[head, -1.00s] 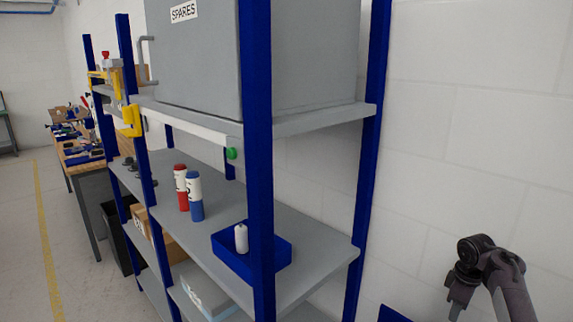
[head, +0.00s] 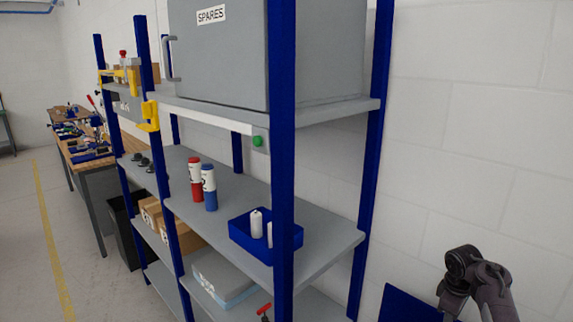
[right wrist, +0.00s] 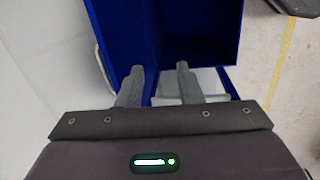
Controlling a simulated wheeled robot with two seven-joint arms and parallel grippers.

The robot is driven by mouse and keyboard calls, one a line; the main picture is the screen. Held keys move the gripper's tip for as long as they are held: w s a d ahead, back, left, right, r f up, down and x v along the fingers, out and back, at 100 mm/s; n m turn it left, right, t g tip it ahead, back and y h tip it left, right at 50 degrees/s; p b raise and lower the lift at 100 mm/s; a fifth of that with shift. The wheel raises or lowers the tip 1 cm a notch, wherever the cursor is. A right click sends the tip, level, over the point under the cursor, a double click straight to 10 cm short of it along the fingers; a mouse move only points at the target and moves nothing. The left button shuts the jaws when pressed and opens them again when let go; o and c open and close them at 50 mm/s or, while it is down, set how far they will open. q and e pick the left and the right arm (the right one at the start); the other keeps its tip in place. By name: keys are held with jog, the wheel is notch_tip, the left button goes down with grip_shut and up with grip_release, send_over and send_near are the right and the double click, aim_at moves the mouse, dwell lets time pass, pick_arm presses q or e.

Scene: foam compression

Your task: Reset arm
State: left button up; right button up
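My right arm (head: 480,280) is at the lower right of the head view, in front of the white wall; its fingertips are cut off by the bottom edge there. In the right wrist view my right gripper (right wrist: 160,72) has its two fingers apart with nothing between them. Behind the fingers is a blue open container (right wrist: 195,30) with pale box shapes low down by it. The gripper appears above or beside it; I cannot tell the distance. My left gripper is not in view.
A blue and grey shelf rack (head: 284,200) fills the middle. It holds a SPARES cabinet (head: 220,55), a red bottle (head: 195,180), a blue bottle (head: 209,188) and a blue bin (head: 290,240) with white cylinders. A workbench (head: 95,165) stands at left; the floor (head: 30,250) there is clear.

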jog(key=s+a+f+m+t+h, duration=0.1)
jog(key=s+a+f, duration=0.2)
jog(key=s+a, duration=0.45)
jog(key=s+a+f+m+t, duration=0.1)
jog(key=s+a+f, duration=0.2)
jog(key=s+a, duration=0.5)
jog(key=s+a+r+m+t+y, duration=0.1)
jog(key=s+a+r+m, duration=0.1)
jog(key=s+a+r, duration=0.35)
jog(key=s+a+r+m+y, duration=0.2)
jog(key=s+a, duration=0.6)
notch_tip(320, 180, down, 36)
jog(key=s+r+g+b, duration=0.1)
jog(key=b, duration=0.6)
pick_arm(q)
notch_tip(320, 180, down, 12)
jog(key=b, duration=0.5)
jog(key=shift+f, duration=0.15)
pick_arm(e)
jog(key=s+d+f, duration=0.2)
jog(key=s+f, duration=0.8)
jog(key=f, duration=0.2)
jog(key=s+d+f+n+g, duration=0.1)
jog(key=s+d+f, duration=0.1)
jog(key=s+f, duration=0.8)
notch_tip(320, 180, down, 4)
jog(key=shift+s+r+h, duration=0.2)
jog(key=shift+r+h, duration=0.05)
jog(key=shift+h, duration=0.05)
